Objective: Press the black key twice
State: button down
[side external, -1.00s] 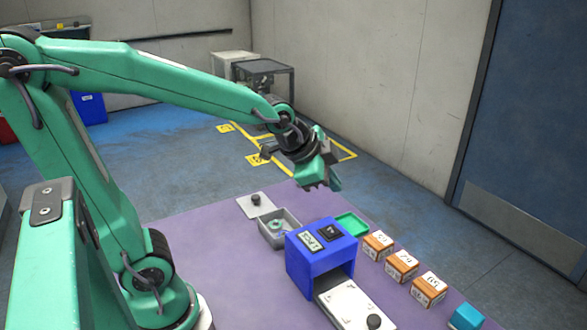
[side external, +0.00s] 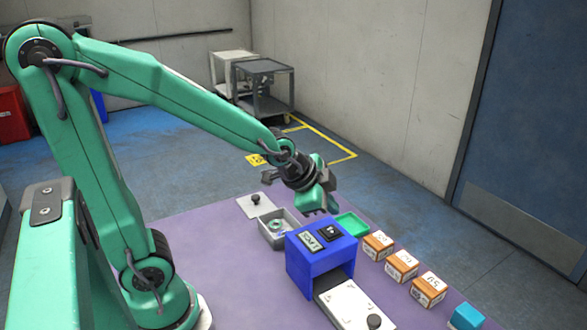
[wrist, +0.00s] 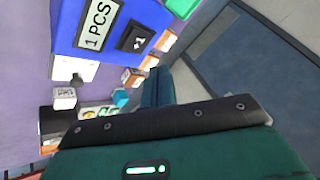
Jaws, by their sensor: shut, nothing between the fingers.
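The black key (side external: 328,233) sits on top of the blue box (side external: 305,272), beside a pale label plate (side external: 311,241). In the wrist view the key (wrist: 137,38) carries a white "+1" mark, and the plate (wrist: 98,27) reads "1 PCS". My gripper (side external: 321,209) is shut and empty, pointing down just above and behind the key in the side view. A small gap shows between its tips and the box top.
A grey tray (side external: 272,237) with a greenish part and a white plate with a black knob (side external: 256,202) stand left of the box. A green tray (side external: 352,224) and several labelled cartons (side external: 402,265) stand right. A white slide (side external: 345,303) extends in front. A teal block (side external: 467,317) lies front right.

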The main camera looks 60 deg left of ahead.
aim_at(327, 231)
jog(key=shift+f, duration=1.5)
jog(key=shift+f, duration=0.2)
dwell(1.0)
jog(key=shift+a+f, duration=0.15)
jog(key=shift+f, duration=0.1)
jog(key=shift+f, duration=0.45)
dwell(1.2)
jog(key=shift+r, duration=0.9)
jog(key=shift+r, duration=0.1)
jog(key=shift+r, duration=2.4)
